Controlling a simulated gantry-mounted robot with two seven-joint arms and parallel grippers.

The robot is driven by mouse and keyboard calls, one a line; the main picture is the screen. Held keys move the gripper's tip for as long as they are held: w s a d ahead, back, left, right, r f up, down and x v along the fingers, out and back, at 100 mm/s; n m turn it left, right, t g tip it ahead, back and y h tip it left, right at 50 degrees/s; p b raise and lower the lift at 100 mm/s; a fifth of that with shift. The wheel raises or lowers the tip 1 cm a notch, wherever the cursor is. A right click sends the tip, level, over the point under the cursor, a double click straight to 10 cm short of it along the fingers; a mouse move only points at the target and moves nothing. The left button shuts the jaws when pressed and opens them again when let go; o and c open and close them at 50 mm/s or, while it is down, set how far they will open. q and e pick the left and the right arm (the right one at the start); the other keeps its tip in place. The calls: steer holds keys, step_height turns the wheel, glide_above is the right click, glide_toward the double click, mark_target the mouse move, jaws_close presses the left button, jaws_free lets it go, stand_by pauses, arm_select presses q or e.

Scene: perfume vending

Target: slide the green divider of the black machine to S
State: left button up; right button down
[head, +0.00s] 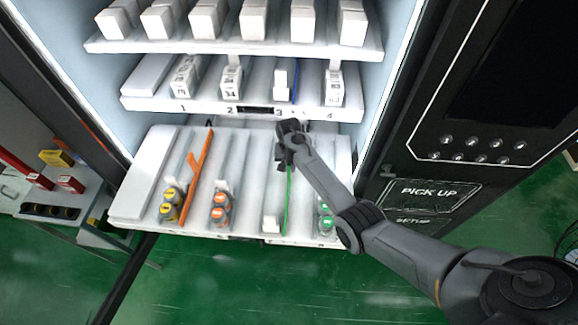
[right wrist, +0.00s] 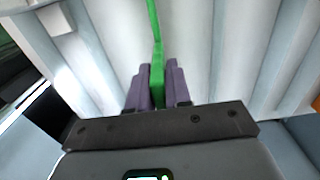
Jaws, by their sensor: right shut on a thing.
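The black machine (head: 450,110) stands open, with its lowest white shelf (head: 142,192) pulled out toward me. The green divider (head: 287,200) stands on that shelf, right of the middle, running front to back. My right gripper (head: 291,158) is at the rear part of the divider. In the right wrist view, the gripper (right wrist: 158,85) has its two purple fingers shut on the green divider (right wrist: 154,40), one on each side. An S mark cannot be made out in these frames. My left gripper is not in view.
An orange divider (head: 197,160) leans on the same shelf to the left. Shelves with white boxes (head: 299,22) are above.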

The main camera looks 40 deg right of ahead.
steer(key=c, duration=1.4)
jaws_free()
steer(key=shift+w+a, duration=0.1)
steer(key=shift+a, duration=0.05)
steer(key=shift+o, duration=1.3)
steer(key=shift+w+a, duration=0.1)
steer(key=shift+a, duration=0.05)
steer(key=shift+r, duration=0.1)
steer(key=shift+r, duration=0.6)
step_height(320, 180, up, 10)
steer(key=shift+f, duration=0.25)
steer(key=shift+f, duration=0.1)
